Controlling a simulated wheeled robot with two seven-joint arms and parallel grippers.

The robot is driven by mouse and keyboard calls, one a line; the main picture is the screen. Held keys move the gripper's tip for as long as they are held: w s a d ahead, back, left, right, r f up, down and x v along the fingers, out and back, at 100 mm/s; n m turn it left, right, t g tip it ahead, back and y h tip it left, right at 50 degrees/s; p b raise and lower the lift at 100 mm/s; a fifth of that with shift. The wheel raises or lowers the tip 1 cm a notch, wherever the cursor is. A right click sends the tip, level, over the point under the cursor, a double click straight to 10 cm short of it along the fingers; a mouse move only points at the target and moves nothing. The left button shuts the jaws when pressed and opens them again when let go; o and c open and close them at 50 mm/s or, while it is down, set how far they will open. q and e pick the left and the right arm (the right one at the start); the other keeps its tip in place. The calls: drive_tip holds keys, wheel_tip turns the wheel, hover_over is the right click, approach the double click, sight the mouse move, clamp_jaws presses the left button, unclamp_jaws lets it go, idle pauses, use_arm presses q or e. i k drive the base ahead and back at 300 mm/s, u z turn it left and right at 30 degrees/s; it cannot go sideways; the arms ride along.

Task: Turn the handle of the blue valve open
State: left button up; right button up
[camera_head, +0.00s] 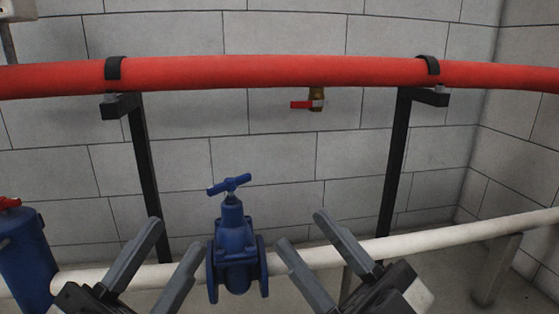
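The blue valve (236,252) sits on the white pipe in the lower middle of the head view. Its blue T-shaped handle (230,184) stands on top, its bar lying roughly left to right with a slight tilt. My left gripper (174,244) is to the left of the valve, with its two grey fingers spread apart and nothing between them. My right gripper (301,230) is to the right of the valve, also with its fingers spread and empty. Both grippers appear nearer to me than the valve, and neither is at the handle.
A thick red pipe (230,73) runs across above, on black supports (146,160), with a small red-handled tap (307,104) below it. The white pipe (420,241) runs low across the view. A blue cylinder (25,255) stands at the far left. A block wall is behind.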

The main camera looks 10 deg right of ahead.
sight(229, 184)
drive_tip(key=u, duration=0.1)
drive_tip(key=i, duration=1.05)
drive_tip(key=u, duration=0.55)
